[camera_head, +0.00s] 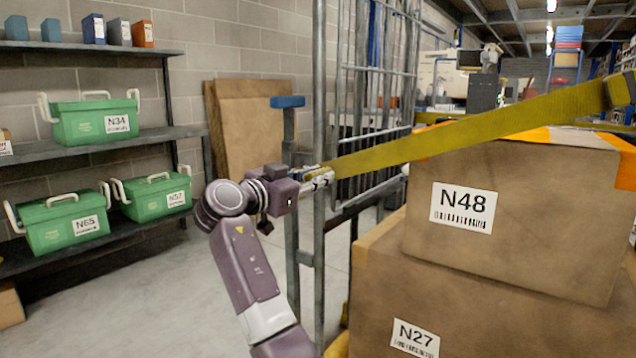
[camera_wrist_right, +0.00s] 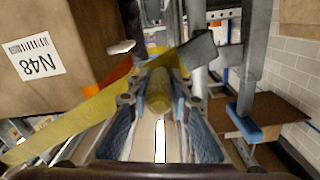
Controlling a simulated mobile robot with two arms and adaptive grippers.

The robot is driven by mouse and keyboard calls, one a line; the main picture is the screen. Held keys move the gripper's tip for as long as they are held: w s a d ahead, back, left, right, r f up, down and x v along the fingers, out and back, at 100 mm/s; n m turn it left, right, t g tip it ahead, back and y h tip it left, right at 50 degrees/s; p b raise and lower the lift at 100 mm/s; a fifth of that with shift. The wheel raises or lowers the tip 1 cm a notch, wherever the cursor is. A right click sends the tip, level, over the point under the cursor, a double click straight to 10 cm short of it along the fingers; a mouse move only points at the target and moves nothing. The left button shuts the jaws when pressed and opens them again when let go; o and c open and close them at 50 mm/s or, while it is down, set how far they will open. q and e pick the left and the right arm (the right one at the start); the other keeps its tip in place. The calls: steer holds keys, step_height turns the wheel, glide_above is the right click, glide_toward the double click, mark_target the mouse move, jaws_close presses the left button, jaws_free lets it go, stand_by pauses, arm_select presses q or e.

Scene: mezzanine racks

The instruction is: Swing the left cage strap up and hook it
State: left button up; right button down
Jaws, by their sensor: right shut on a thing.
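The yellow strap (camera_head: 470,130) runs from the upper right, across the front of the carton N48 (camera_head: 500,215), down to my right gripper (camera_head: 322,178). My right gripper is shut on the strap's free end. In the right wrist view the strap (camera_wrist_right: 95,108) comes from the left to a yellow end (camera_wrist_right: 159,92) between the fingers (camera_wrist_right: 158,115). The cage's grey upright with a blue top (camera_head: 288,102) stands right behind the gripper; it also shows in the right wrist view (camera_wrist_right: 243,128). Whether strap and cage touch cannot be told. My left gripper is out of view.
Carton N27 (camera_head: 400,310) is under carton N48. The cage's barred side (camera_head: 380,75) rises behind the gripper. Green totes (camera_head: 95,122) stand on a dark shelf (camera_head: 110,148) at the left. Brown boards (camera_head: 245,125) lean on the wall. Floor between shelf and cage is clear.

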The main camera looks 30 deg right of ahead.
steer(key=shift+w+a+r, duration=0.1)
steer(key=shift+w+r, duration=0.05)
steer(key=shift+r, duration=0.65)
steer(key=shift+t, duration=0.3)
steer(key=c, duration=1.7)
jaws_free()
steer(key=shift+w, duration=0.1)
steer(key=shift+c, duration=0.2)
steer(key=shift+f, duration=0.1)
steer(key=shift+a+f, duration=0.1)
steer(key=shift+a, duration=0.05)
steer(key=v, duration=1.2)
steer(key=shift+w, duration=0.1)
